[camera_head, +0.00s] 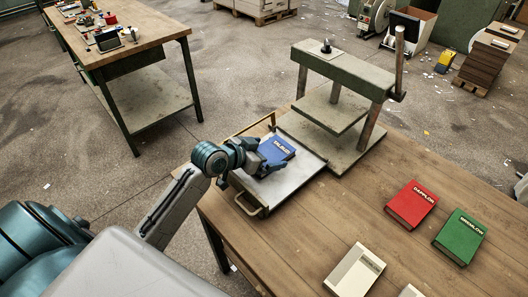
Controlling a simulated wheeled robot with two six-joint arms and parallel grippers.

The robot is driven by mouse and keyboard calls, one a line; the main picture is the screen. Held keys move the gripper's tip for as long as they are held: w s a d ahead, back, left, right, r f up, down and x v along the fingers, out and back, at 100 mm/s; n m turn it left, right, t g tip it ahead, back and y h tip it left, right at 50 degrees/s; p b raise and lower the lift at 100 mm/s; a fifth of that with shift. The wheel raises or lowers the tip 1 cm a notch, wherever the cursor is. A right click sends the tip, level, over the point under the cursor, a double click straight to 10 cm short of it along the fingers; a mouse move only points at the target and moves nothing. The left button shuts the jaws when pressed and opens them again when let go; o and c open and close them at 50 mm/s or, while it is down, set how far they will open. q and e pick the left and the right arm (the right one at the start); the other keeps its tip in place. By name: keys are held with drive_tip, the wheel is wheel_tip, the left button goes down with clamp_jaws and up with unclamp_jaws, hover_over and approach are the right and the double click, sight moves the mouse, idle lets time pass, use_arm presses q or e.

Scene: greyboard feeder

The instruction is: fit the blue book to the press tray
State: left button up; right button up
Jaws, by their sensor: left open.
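The blue book (278,149) lies on the press tray (290,178), toward its back left part, with its cover text facing up. The tray is a pale flat plate with a brass-coloured handle at the front and a rail at the back left. It sits in front of the green press (342,68). My left gripper (268,166) is open at the front left of the book, low over the tray. Whether its fingers touch the book cannot be told. Part of the book's near edge is hidden by the gripper. My right gripper is not in view.
Another pale item is cut off at the bottom edge. A second workbench (150,32) stands back left.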

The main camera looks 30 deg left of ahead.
use_arm(q)
drive_tip(key=b+v, duration=0.1)
drive_tip(key=v, duration=0.8)
drive_tip(key=shift+s+a, duration=0.15)
drive_tip(key=shift+s, duration=0.1)
drive_tip(key=shift+s+a+r, duration=0.15)
drive_tip(key=shift+s+r, duration=0.25)
drive_tip(key=shift+s, duration=0.1)
idle(0.3)
